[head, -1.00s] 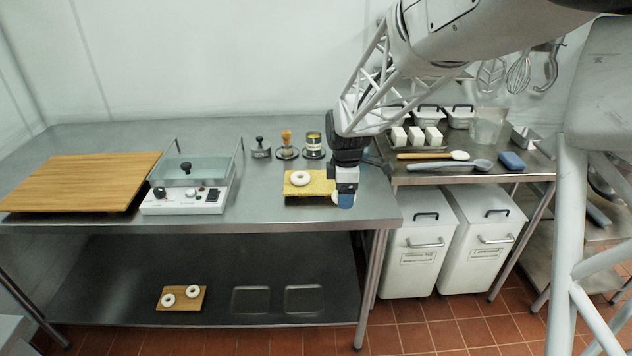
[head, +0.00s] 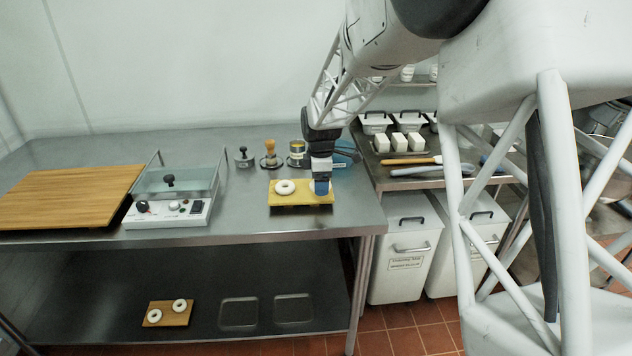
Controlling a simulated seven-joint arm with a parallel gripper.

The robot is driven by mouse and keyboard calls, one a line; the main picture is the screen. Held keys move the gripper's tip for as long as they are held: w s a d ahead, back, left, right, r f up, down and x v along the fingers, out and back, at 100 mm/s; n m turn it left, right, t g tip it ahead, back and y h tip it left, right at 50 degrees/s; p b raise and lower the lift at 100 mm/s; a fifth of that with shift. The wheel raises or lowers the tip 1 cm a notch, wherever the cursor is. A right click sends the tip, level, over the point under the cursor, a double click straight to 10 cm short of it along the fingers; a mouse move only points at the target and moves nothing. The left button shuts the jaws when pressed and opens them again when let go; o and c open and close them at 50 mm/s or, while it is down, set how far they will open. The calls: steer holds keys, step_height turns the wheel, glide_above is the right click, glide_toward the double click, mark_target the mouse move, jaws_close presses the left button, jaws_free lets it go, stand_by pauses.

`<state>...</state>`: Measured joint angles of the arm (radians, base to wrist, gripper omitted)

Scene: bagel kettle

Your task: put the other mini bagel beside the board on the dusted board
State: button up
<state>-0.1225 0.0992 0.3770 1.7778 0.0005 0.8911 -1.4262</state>
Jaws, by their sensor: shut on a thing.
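The dusted board (head: 300,202), small and yellow, lies on the steel table near its right front. One white mini bagel (head: 285,187) rests on its left part. My gripper (head: 321,190) points down over the board's right part, shut on another white mini bagel (head: 321,198). That bagel is mostly hidden behind the fingers, and I cannot tell whether it touches the board. No bagel shows on the table beside the board.
A kettle unit (head: 170,212) with a clear lid and a large wooden board (head: 68,196) stand to the left. Several small items, including a brush (head: 270,150), stand behind the dusted board. Two bagels lie on a small board (head: 168,314) on the lower shelf.

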steer(key=shift+w+a+f, duration=0.1)
steer(key=shift+w, duration=0.9)
steer(key=shift+w+a+f, duration=0.1)
steer(key=shift+w+a, duration=0.05)
steer(key=shift+w, duration=0.8)
steer(key=shift+w+a+f, duration=0.1)
steer(key=shift+w, duration=0.9)
steer(key=shift+f, duration=1.75)
steer(key=shift+f, duration=0.15)
steer(key=o, duration=0.9)
steer(key=shift+r, duration=0.2)
